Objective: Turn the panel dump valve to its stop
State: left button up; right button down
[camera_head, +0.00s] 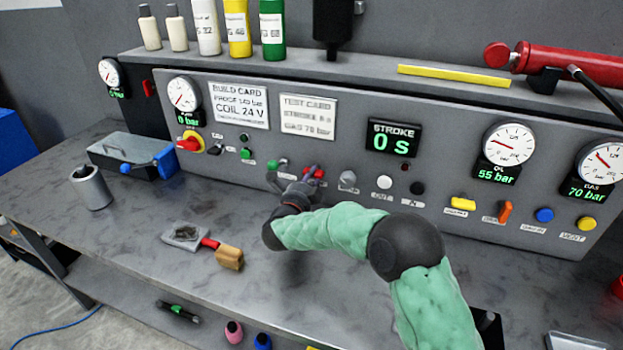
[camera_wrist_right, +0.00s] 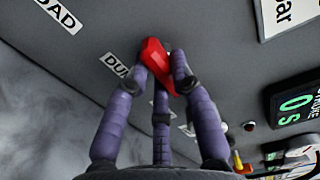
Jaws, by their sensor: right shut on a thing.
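The panel dump valve handle (camera_head: 316,173) is a small red lever on the lower middle of the grey panel. It shows larger in the right wrist view (camera_wrist_right: 157,60), tilted, beside a partly hidden label starting "DUM" (camera_wrist_right: 115,65). My right gripper (camera_head: 303,188) reaches the panel from the front. In the right wrist view its purple fingers (camera_wrist_right: 158,75) are closed around the red handle. The handle's base and the valve's stop cannot be made out. My left gripper is not in view.
A green knob (camera_head: 272,164) sits just left of the handle, and a grey knob (camera_head: 348,178) just right. The stroke display (camera_head: 392,138) reads 0 s. Oil gauge (camera_head: 508,145) shows 55 bar, gas gauge (camera_head: 601,164) 70 bar.

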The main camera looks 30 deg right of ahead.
jog(key=shift+f, duration=0.1)
jog(key=c, duration=1.1)
grip_release()
jog(key=shift+o, duration=0.2)
jog(key=v, duration=1.2)
jog(key=shift+s, duration=0.1)
